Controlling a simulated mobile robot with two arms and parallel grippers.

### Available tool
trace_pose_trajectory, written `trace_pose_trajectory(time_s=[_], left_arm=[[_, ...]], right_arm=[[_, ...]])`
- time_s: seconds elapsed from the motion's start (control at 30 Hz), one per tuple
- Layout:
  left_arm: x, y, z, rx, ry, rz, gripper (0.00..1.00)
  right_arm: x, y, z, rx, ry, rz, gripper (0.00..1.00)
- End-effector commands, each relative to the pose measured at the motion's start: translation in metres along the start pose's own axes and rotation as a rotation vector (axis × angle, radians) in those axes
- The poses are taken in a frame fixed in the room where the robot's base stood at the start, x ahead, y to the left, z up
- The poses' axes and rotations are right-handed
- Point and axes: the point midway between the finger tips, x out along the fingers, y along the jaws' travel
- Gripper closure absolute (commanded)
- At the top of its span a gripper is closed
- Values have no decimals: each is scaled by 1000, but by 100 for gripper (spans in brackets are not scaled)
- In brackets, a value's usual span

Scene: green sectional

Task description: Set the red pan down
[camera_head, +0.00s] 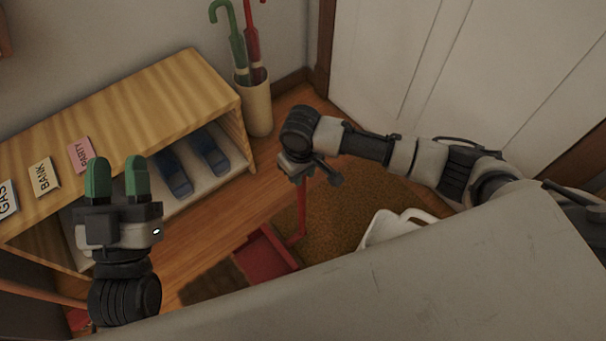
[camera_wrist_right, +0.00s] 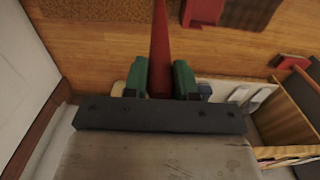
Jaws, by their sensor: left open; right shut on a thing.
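The red pan (camera_head: 268,258) is a long-handled dustpan, low down near the floor and the edge of the brown mat. Its upright red handle (camera_head: 302,205) rises to my right gripper (camera_head: 298,172). In the right wrist view the green fingers (camera_wrist_right: 160,82) are shut on the handle (camera_wrist_right: 160,45), with part of the pan (camera_wrist_right: 203,12) at the top edge. I cannot tell whether the pan touches the floor; my pale body hides its lower part. My left gripper (camera_head: 117,176) is open and empty, its green fingertips in front of the wooden shelf.
The wooden shelf (camera_head: 130,100) holds cards on top and blue slippers (camera_head: 210,152) below. An umbrella stand (camera_head: 256,105) stands beside it. A brown mat (camera_head: 340,205) and a white object with a handle (camera_head: 390,228) lie near the door (camera_head: 400,60). Bare wooden floor shows between shelf and mat.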

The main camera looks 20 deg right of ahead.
Motion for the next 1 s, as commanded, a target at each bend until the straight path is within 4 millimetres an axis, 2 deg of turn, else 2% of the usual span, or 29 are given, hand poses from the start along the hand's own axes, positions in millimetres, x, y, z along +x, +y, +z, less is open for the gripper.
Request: trace_pose_trajectory(time_s=[0.2,0.57,0.6,0.73,0.77,1.0], left_arm=[[-2,2,-16,-5,130,5,57],[0,2,-14,-4,111,4,57],[-1,2,-13,-4,102,4,57],[-1,2,-13,-4,104,4,57],[-1,2,-13,-4,104,4,57],[-1,2,-13,-4,104,4,57]], right_arm=[[3,-2,-1,-1,2,-2,100],[4,-2,0,0,1,-1,100],[6,-1,0,0,0,0,71],[6,-1,0,0,0,0,51],[6,-1,0,0,0,0,48],[6,-1,0,-1,0,0,48]])
